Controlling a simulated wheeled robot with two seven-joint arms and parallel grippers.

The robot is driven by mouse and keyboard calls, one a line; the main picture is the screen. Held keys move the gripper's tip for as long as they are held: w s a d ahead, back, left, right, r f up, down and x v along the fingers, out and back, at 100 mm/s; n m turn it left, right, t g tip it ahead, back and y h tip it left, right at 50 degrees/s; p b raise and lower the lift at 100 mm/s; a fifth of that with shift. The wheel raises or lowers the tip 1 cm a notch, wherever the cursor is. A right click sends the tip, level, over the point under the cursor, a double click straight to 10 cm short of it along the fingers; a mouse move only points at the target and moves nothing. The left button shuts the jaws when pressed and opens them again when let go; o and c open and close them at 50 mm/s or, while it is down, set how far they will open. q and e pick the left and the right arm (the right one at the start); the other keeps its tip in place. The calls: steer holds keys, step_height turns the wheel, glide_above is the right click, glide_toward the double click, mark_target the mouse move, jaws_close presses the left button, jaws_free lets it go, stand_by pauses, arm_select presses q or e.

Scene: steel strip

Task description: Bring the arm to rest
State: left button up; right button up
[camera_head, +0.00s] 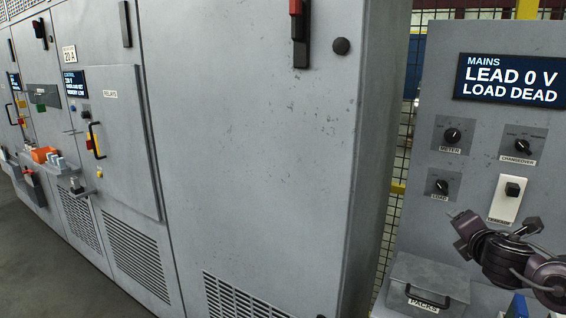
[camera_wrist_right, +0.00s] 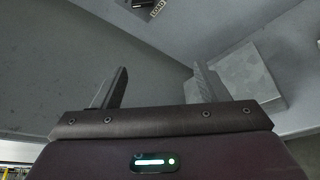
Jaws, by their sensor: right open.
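My right arm comes in from the right edge of the head view, and its gripper (camera_head: 462,232) is in front of the grey mains panel (camera_head: 415,140). In the right wrist view the two fingers of this gripper (camera_wrist_right: 160,84) stand wide apart with nothing between them. Beyond them are grey surfaces and a lighter grey block-like shape (camera_wrist_right: 250,75). I cannot tell whether the gripper touches anything. My left gripper is in neither view.
The mains panel carries a display (camera_head: 510,80), several knobs and a white switch plate (camera_head: 507,200). A grey box labelled PACKS (camera_head: 430,282) sits below. A tall grey cabinet (camera_head: 250,150) fills the middle. Cabinets with a small ledge (camera_head: 62,165) stand at left, beside open floor (camera_head: 35,265).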

steer(key=s+a+f+m+g+y, duration=0.1)
steer(key=s+a+f+m+g, duration=0.1)
steer(key=s+a+f+m, duration=0.5)
steer(key=s+a+f+m+g+y, duration=0.15)
steer(key=s+a+f, duration=0.25)
steer(key=a+f, duration=0.7)
steer(key=s+a+f+m+g+y, duration=0.15)
steer(key=s+f+m+g, duration=0.35)
steer(key=s, duration=0.5)
steer(key=s+a+f+m+g, duration=0.2)
steer(key=s+f+m, duration=0.1)
steer(key=s+m, duration=0.6)
step_height(320, 180, down, 28)
steer(key=s+n+g, duration=0.1)
steer(key=s+g, duration=0.1)
steer(key=s+d+f, duration=0.2)
steer(key=s+f, duration=0.8)
steer(key=s+d+f, duration=0.2)
steer(key=s+f, duration=0.8)
steer(key=shift+s+f+g, duration=0.15)
steer(key=shift+g, duration=0.2)
